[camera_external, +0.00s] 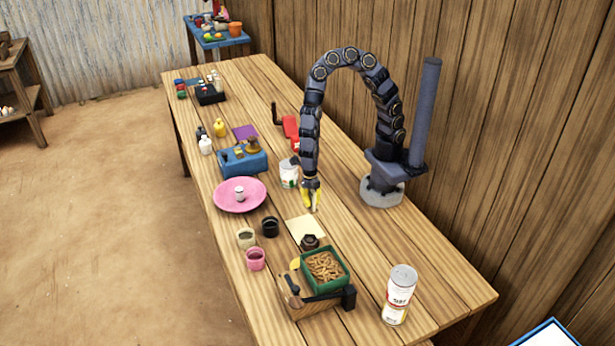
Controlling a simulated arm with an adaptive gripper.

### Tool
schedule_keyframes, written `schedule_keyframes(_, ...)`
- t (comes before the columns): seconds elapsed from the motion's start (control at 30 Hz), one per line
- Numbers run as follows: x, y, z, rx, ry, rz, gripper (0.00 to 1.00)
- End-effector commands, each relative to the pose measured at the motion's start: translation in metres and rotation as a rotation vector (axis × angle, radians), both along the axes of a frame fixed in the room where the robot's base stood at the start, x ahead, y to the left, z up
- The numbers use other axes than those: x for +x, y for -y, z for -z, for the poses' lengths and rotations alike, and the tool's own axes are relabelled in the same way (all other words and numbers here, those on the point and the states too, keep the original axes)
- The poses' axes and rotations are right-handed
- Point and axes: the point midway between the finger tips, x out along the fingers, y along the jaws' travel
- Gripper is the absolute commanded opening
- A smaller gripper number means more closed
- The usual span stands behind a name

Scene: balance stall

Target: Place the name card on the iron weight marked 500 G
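A flat cream card (302,226), perhaps the name card, lies on the table just below my gripper in the picture. No writing on it can be read. A dark round object (310,242) sits at the card's near edge; it may be an iron weight, but no 500 G mark can be read. My gripper (311,207) has yellow fingers and points down above the table behind the card. Nothing is clearly held, and the finger gap is too small to judge. A small grey-white object (240,193) stands on a pink plate (225,201).
A green box of brown pieces (325,268) sits on a wooden base in front. A white can (399,295) stands near right, another can (289,174) left of my gripper. Cups (256,259) and a blue scale-like box (243,162) stand left. The table's right front is mostly clear.

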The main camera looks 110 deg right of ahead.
Motion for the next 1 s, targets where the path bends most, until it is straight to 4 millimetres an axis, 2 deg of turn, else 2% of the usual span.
schedule_keyframes(0.03,0.008,-0.013,-0.001,0.002,0.002,-0.001,0.0)
schedule_keyframes(0.1,0.017,-0.027,-0.004,0.005,0.001,0.009,0.0)
schedule_keyframes(0.3,0.029,-0.053,-0.007,0.017,-0.007,0.027,0.0)
schedule_keyframes(0.37,0.029,-0.055,-0.004,0.017,-0.01,0.028,0.0)
schedule_keyframes(0.6,0.029,-0.055,0.031,0.014,-0.014,0.029,0.0)
schedule_keyframes(1.0,0.029,-0.055,0.072,0.017,-0.012,0.03,0.0)
